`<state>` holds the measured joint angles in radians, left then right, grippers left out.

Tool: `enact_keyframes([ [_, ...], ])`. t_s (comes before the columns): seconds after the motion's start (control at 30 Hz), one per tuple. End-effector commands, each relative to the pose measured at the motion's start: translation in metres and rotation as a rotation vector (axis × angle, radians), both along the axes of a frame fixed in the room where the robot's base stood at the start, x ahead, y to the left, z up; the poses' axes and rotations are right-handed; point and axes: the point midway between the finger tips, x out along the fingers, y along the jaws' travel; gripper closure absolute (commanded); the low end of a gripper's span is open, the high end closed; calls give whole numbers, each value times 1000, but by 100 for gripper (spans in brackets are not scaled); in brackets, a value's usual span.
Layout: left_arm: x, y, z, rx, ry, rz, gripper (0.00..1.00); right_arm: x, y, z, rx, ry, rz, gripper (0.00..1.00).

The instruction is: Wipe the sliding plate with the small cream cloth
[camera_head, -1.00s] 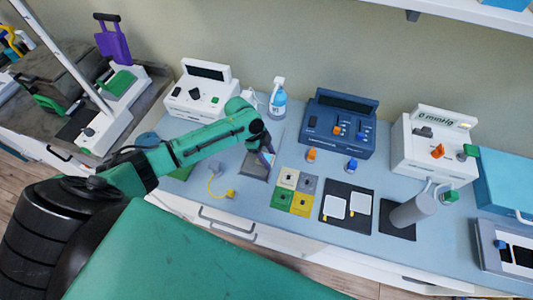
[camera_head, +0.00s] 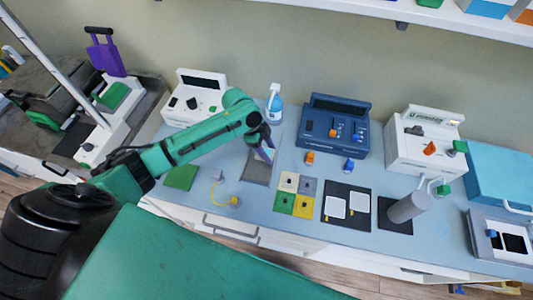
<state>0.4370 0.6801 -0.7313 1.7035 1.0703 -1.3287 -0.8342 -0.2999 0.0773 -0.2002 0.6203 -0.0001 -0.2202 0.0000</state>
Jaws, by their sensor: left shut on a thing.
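My left gripper (camera_head: 266,154) reaches in from the left and points down over a flat dark grey plate (camera_head: 256,172) on the bench, which may be the sliding plate. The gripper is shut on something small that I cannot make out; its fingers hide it. I cannot tell whether the fingers or the held thing touch the plate. A cream square (camera_head: 289,181) lies in a block of four coloured squares just right of the plate; I cannot tell whether it is a cloth. My right gripper is not in view.
A spray bottle (camera_head: 274,103) stands behind the gripper. A blue control box (camera_head: 334,125) and a white one (camera_head: 426,143) stand at the back right. A grey cylinder (camera_head: 408,207) stands on a dark mat. A yellow cable (camera_head: 224,197) lies front left of the plate.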

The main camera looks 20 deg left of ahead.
Motion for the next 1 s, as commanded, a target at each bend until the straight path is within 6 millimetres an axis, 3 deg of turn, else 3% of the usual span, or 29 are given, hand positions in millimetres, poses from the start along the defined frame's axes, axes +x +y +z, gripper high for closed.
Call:
enact_keyframes([
  [0.4,8,-5,21,-1,-2,7,97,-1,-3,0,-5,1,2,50],
  [1.0,8,-5,21,-1,-1,7,97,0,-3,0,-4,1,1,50],
])
